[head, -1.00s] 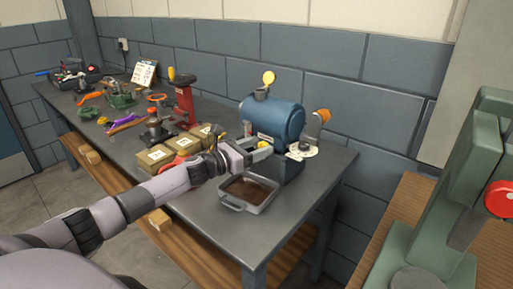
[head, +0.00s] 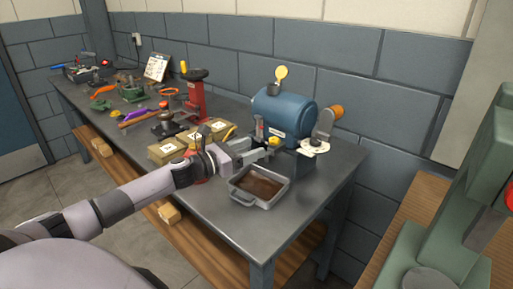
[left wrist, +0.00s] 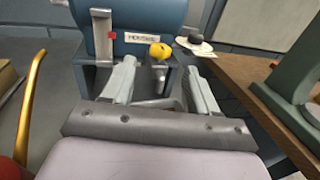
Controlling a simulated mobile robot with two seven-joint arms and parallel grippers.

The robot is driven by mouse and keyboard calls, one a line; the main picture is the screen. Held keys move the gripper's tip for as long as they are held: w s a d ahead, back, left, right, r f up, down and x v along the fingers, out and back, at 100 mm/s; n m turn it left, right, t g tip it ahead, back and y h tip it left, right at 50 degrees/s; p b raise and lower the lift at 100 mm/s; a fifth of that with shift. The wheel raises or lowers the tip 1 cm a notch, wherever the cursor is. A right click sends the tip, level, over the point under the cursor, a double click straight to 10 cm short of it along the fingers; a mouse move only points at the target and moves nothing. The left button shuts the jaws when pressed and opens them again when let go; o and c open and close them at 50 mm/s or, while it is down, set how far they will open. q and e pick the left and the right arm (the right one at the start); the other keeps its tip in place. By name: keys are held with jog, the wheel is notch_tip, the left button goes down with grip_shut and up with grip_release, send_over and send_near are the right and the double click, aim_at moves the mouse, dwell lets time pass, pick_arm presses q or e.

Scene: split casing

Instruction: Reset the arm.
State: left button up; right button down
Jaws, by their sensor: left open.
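My left arm reaches in from the left in the head view. My left gripper (head: 270,148) is open and empty in front of the blue machine (head: 287,113), just behind the grey tray (head: 280,195). In the left wrist view, the two fingers of the left gripper (left wrist: 161,68) stand apart, pointing at the machine's lower front (left wrist: 135,52). A yellow knob (left wrist: 160,51) shows beyond the fingertips, between them; I cannot tell whether anything touches it. My right gripper is not in view.
The tray holds brown material. Cardboard boxes (head: 168,150) stand beside my wrist. A red press (head: 197,95) and hand tools (head: 140,115) lie farther back on the bench. A green machine (head: 420,255) stands on a wooden top at right. The bench's front right corner (head: 255,240) is clear.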

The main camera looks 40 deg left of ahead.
pick_arm(q)
jog(key=shift+s+a, duration=0.1)
jog(key=shift+s, duration=0.3)
dwell(0.3)
